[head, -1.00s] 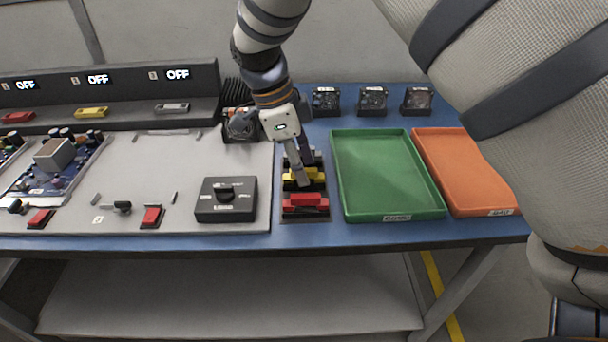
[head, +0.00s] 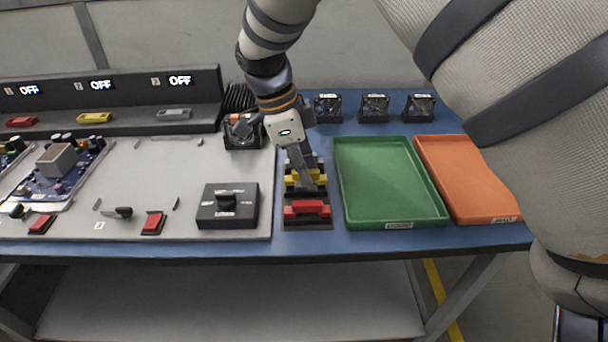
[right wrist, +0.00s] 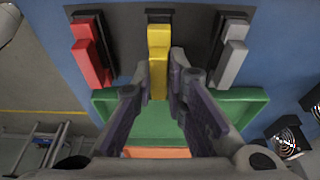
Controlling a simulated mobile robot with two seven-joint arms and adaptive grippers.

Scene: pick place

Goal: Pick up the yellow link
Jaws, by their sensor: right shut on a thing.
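The yellow link (head: 292,180) is at the black holder (head: 318,225) between the grey panel and the green tray. In the right wrist view the yellow link (right wrist: 159,42) lies between the two fingertips. My right gripper (head: 307,184) is shut on it from above, and its fingers hide part of it. I cannot tell whether the link is clear of its holder. My left gripper is not in view.
A red link (head: 307,208) sits just in front, and a grey link (right wrist: 233,62) shows on the other side. A green tray (head: 441,215) and an orange tray (head: 508,213) stand to the right. A black switch box (head: 228,213) is to the left.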

